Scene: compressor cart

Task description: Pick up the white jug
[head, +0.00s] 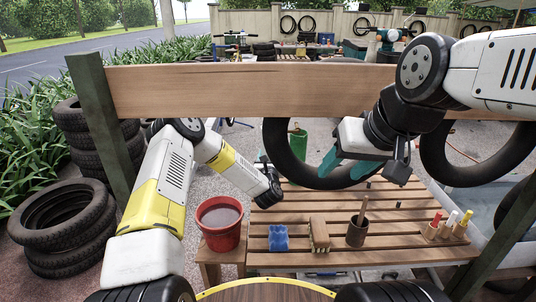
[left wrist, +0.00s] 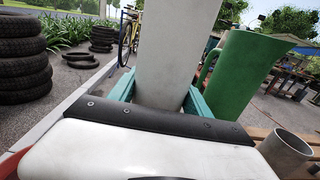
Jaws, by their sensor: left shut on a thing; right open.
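The white jug (left wrist: 175,45) stands tall in the middle of the left wrist view, its top cut off by the frame edge. My left gripper (left wrist: 160,95) has its teal fingers on either side of the jug and is shut on it. In the head view I cannot make out the white jug or the left fingers; my left arm's dark wrist end is beside the slatted table. My right gripper (head: 364,168) is open and empty, its teal fingers apart above the table's back part.
A green jug (left wrist: 232,75) is close to the right of the white one, also in the head view (head: 298,141).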

